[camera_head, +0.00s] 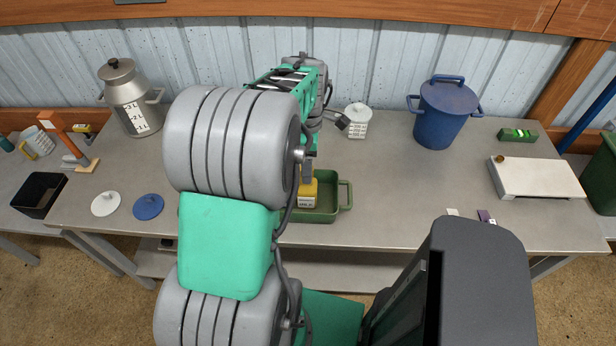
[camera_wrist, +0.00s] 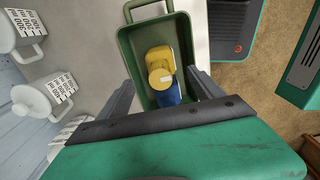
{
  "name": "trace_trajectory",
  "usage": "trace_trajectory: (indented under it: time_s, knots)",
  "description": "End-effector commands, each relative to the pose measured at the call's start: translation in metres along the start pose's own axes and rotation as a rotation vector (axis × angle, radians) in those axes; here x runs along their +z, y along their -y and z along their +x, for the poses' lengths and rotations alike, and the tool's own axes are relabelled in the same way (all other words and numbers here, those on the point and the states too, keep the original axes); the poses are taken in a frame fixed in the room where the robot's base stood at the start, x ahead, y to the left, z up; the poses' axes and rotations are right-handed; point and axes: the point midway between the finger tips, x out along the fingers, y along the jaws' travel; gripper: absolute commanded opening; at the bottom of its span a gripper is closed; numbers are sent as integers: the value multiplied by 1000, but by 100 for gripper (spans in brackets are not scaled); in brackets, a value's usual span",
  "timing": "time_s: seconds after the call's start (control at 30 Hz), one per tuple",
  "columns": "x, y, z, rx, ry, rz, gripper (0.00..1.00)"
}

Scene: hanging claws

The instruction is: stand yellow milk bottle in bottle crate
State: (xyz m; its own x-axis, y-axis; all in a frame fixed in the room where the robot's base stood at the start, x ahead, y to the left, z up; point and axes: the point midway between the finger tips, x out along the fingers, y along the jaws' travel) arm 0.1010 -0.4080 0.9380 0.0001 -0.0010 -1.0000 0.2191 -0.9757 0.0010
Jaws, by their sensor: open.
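The yellow milk bottle (camera_head: 307,191) is inside the green bottle crate (camera_head: 330,215) and looks upright, its white label facing the front. In the wrist view the yellow bottle (camera_wrist: 159,60) shows from above within the crate's walls (camera_wrist: 127,52). A blue object (camera_wrist: 168,97), seemingly another bottle, sits beside it in the crate. My gripper (camera_wrist: 160,78) is open, its two fingers apart on either side of the bottles. In the head view my gripper (camera_head: 308,168) is just above the yellow bottle, partly hidden by my arm. I cannot tell whether a finger touches it.
A metal milk can (camera_head: 131,98) stands at the back left. White (camera_head: 105,203) and blue (camera_head: 148,207) lids lie at front left. The tabletop right of the crate is mostly clear.

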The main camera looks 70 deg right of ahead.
Motion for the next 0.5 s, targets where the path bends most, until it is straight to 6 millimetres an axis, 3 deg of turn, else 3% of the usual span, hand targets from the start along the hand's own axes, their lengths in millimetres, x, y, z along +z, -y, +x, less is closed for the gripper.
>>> trace_trajectory:
  time_s: [0.1,0.27,0.33,0.43,0.5]
  knots:
    - [0,0,-19,2,0,0,76]
    - [-1,0,-28,0,0,0,76]
    - [-13,1,-31,6,0,-2,76]
    - [-60,7,-42,30,-1,1,76]
    - [-112,22,-52,58,-10,11,76]
